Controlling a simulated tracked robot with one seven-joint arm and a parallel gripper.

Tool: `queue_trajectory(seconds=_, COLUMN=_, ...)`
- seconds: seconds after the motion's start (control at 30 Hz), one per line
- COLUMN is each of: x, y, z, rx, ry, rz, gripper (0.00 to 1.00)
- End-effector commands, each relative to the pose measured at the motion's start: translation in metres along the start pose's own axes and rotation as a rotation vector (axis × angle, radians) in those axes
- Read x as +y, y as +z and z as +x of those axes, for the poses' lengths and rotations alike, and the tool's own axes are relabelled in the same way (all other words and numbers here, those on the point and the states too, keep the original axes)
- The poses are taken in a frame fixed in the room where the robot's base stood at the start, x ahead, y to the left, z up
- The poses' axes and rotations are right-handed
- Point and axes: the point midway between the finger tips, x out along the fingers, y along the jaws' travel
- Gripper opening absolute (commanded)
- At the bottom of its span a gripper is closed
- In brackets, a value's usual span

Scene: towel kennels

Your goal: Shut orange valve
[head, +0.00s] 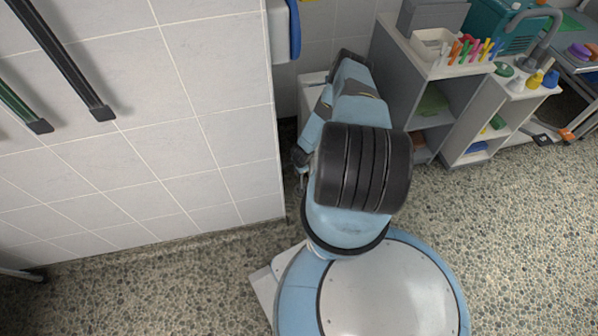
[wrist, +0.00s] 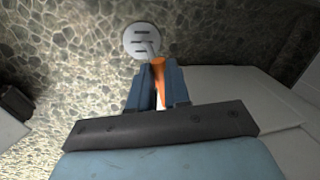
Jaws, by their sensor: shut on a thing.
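A tiled wall (head: 150,120) stands to the left of my arm in the head view. A grey shelf unit (head: 435,115) with small coloured items stands at right. Floor is open at lower right.

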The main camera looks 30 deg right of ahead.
Motion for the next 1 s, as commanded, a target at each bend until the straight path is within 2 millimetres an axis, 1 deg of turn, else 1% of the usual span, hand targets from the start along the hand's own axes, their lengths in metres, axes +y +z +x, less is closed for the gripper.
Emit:
queue_trajectory(seconds=0.03, x=0.0028, y=-0.0056, z=0.0005, rx=0.01, ry=0.003, rz=0.007, gripper=0.0)
queue_trajectory(seconds=0.4, x=0.0036, y=-0.0061, z=0.0006, rx=0.011, ry=0.004, rz=0.01, gripper=0.0)
queue_trajectory(seconds=0.43, x=0.0036, y=-0.0061, z=0.0006, rx=0.011, ry=0.004, rz=0.01, gripper=0.18)
queue_trajectory(seconds=0.67, x=0.0023, y=-0.0034, z=0.0004, rx=0.007, ry=0.003, rz=0.008, gripper=0.4)
queue_trajectory(seconds=0.7, x=0.0021, y=-0.003, z=0.0004, rx=0.006, ry=0.002, rz=0.008, gripper=0.42)
queue_trajectory(seconds=1.0, x=0.0008, y=-0.0015, z=-0.0025, rx=0.003, ry=0.001, rz=0.007, gripper=0.42)
